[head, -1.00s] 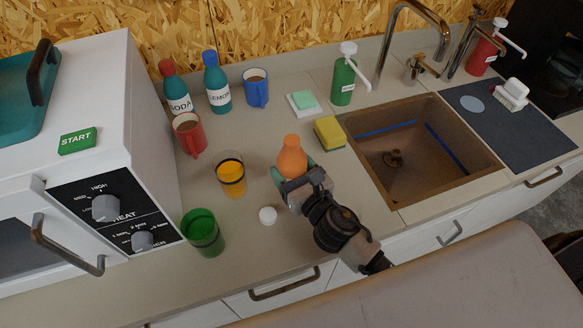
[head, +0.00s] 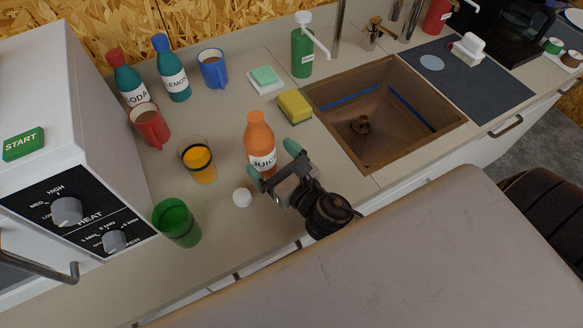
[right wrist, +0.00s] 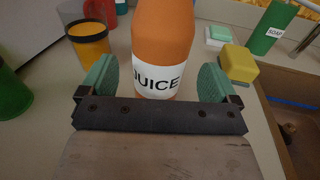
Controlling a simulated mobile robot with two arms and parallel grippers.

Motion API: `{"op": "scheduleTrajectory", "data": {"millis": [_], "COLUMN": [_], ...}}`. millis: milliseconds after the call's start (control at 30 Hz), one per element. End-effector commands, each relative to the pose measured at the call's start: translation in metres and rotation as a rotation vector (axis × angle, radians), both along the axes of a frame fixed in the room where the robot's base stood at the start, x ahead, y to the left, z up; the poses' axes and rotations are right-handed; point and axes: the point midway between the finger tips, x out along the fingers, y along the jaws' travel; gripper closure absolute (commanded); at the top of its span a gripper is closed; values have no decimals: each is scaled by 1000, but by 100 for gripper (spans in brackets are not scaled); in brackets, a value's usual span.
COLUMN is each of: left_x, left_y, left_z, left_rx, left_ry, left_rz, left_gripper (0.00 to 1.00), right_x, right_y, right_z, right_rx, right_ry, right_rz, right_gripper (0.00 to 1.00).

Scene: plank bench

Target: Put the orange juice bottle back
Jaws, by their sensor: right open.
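The orange juice bottle (head: 260,140) stands upright on the counter, with a white JUICE label. In the right wrist view the bottle (right wrist: 163,45) stands just beyond and between my fingertips. My right gripper (head: 273,165) is open, its green fingers (right wrist: 155,80) spread apart on the near side of the bottle without closing on it. A small white cap (head: 242,197) lies on the counter left of the gripper. A glass with orange juice (head: 198,162) stands left of the bottle. My left gripper is not in view.
A green cup (head: 177,223), red mug (head: 150,126), blue mug (head: 213,69), SODA bottle (head: 129,82) and LEMON bottle (head: 173,72) stand to the left. A yellow sponge (head: 294,106) lies behind the bottle, beside the sink (head: 330,88). A microwave-like appliance (head: 55,125) is at left.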

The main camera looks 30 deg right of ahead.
Motion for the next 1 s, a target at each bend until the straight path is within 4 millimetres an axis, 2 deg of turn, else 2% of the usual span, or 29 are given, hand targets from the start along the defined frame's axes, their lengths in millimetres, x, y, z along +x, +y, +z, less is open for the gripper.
{"op": "scheduleTrajectory", "data": {"millis": [33,200,400,600,1000], "left_x": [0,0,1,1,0], "left_y": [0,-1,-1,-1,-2], "left_z": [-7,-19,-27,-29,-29], "left_rx": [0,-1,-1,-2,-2], "left_ry": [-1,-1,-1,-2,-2], "left_rz": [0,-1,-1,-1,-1], "left_gripper": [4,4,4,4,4], "right_x": [-12,-43,-65,-72,-72], "right_y": [-3,-10,-15,-17,-17], "right_z": [-5,-4,-2,0,1], "right_rx": [0,1,1,0,0], "right_ry": [4,2,0,-1,-1], "right_rz": [1,0,1,1,1], "right_gripper": [9,9,9,9,9]}}
